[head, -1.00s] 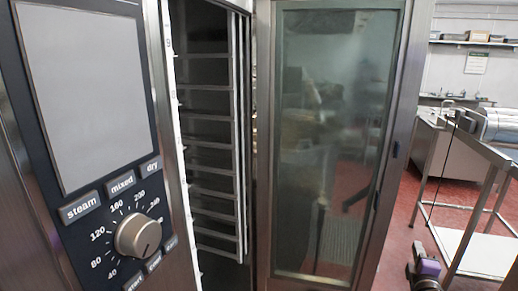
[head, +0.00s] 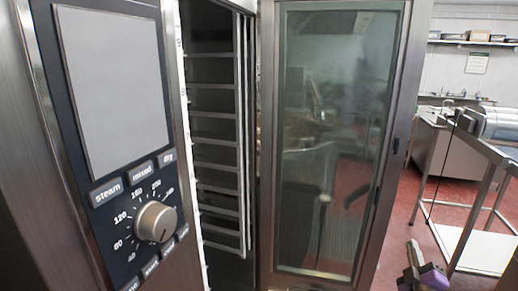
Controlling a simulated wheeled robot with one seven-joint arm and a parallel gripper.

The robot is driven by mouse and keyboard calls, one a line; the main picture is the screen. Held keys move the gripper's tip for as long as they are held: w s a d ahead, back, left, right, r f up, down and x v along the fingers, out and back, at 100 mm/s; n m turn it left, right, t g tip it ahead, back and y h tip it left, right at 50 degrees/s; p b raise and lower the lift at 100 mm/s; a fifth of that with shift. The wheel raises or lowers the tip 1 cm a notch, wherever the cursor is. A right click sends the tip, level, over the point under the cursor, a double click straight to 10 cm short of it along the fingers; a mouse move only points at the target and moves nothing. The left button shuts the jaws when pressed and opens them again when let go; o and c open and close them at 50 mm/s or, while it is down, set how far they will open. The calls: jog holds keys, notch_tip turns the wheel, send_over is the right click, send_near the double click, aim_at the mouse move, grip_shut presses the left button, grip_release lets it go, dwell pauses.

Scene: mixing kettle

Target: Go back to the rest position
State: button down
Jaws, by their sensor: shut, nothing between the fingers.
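My gripper (head: 413,249) shows at the lower right edge of the head view, grey with purple parts behind it. Its fingers are together and hold nothing. It is in front of the red floor, right of the oven door, and looks apart from the door and the steel table. The rest of my arm is cut off by the bottom of the view.
A steel oven with a control panel (head: 112,88) and a round knob (head: 155,221) fills the left. Its glass door (head: 335,140) stands open, showing empty rack rails (head: 217,165). A steel table (head: 487,250) stands at the right. Red floor (head: 385,235) shows between them.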

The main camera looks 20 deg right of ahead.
jog(key=s+a+f+m+t+y, duration=0.15)
jog(key=s+a, duration=0.25)
jog(key=a, duration=0.4)
jog(key=s+a+f+m+y, duration=0.1)
jog(key=s+a+m, duration=0.1)
jog(key=s+a, duration=0.45)
jog(key=s+a+f+m+t+y, duration=0.1)
jog(key=s+a+f+m+y, duration=0.15)
jog(key=a, duration=0.65)
jog(key=s+a+n+g+y+b, duration=0.1)
jog(key=s+a+y, duration=0.2)
jog(key=s+a, duration=0.4)
jog(key=s+a+r+g+y+b, duration=0.1)
jog(key=s+a, duration=0.7)
jog(key=s, duration=0.8)
jog(key=g+y, duration=0.1)
jog(key=y, duration=0.1)
jog(key=shift+s+a+n+y, duration=0.2)
jog(key=shift+a+n+y, duration=0.1)
jog(key=shift+n+y, duration=0.1)
